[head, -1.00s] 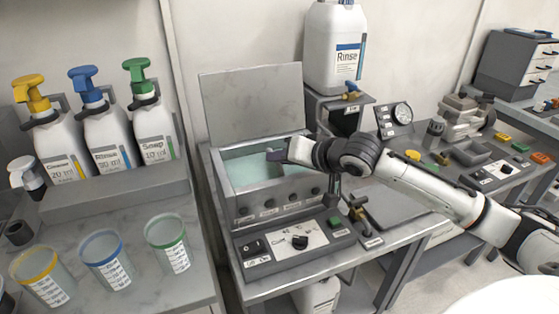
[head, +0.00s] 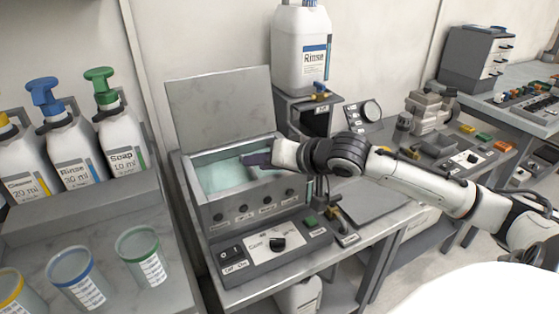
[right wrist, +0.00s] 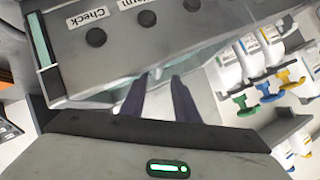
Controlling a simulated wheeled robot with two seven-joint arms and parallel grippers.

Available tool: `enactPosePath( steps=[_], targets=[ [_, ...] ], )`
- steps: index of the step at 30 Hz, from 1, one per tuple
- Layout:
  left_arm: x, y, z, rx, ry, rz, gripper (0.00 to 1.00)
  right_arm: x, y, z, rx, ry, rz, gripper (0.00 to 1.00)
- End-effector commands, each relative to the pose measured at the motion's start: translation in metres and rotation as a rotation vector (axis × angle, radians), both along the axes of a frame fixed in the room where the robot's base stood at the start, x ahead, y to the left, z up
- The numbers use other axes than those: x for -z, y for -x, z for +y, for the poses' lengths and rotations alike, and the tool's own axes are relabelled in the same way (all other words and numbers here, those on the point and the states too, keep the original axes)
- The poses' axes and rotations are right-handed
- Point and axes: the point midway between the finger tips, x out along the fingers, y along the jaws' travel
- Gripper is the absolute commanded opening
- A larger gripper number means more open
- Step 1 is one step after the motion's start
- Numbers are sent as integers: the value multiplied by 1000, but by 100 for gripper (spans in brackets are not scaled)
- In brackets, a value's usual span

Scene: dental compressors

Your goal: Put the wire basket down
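My right gripper (head: 250,159) reaches in from the right over the open water bath (head: 248,195), a grey tank with pale green liquid. In the right wrist view its two dark fingers (right wrist: 157,88) stand apart, with a clear gap between them. A small pale spot shows near the fingertips, too unclear to name. I cannot make out the wire basket in either view; the gripper, the tank walls or the liquid may hide it. My left gripper is not in view.
The bath's lid (head: 220,105) stands upright behind the tank. A control panel (head: 270,247) is in front. Soap (head: 122,145) and rinse bottles and several cups (head: 140,255) stand at left. A large rinse jug (head: 301,50) is behind. A flat grey plate (head: 365,203) lies clear at right.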

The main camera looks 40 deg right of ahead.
Motion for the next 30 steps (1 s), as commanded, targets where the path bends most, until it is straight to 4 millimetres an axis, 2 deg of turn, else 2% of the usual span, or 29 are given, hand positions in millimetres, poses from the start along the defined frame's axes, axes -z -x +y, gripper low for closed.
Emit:
enactPosePath(
  steps=[6,18,30],
  targets=[
    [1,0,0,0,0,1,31,-13,28,-3,-1,0,4,28],
    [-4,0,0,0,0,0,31,-36,64,-7,-1,-6,3,28],
    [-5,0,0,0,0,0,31,-41,72,-9,-1,-2,0,28]
  ],
)
